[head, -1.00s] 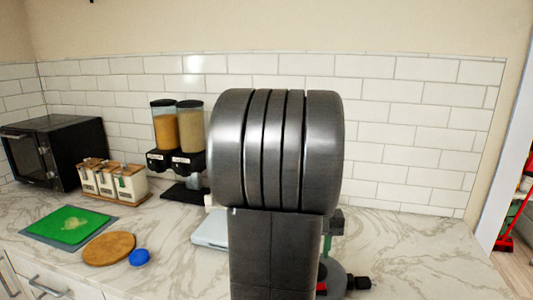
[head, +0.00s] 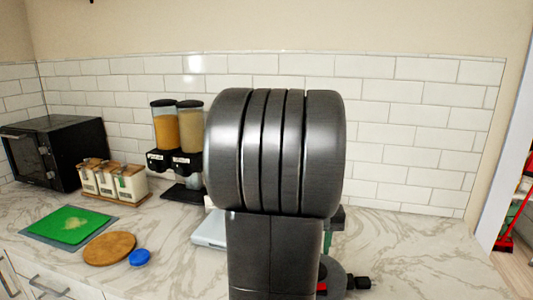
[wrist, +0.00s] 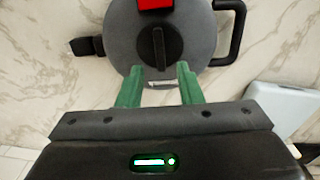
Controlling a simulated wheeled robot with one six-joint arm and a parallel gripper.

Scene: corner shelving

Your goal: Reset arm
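My gripper (wrist: 159,70) shows in the wrist view with its two green fingers spread apart and nothing held between them. Beyond the fingertips is a round grey pot-like object (wrist: 190,35) with a black knob, dark side handles and a red part. I cannot tell whether the fingertips touch it. In the head view my dark arm fills the middle and hides most of my gripper (head: 328,240); only a bit of green and dark shows at its right edge. The grey object (head: 338,279) is partly hidden behind the arm.
On the marble counter (head: 430,255) stand a microwave (head: 55,152), canisters (head: 113,181), a cereal dispenser (head: 178,145), a green cutting board (head: 68,227), a round wooden board (head: 109,248), a blue lid (head: 140,258) and a pale flat box (head: 209,231). The counter's right side is clear.

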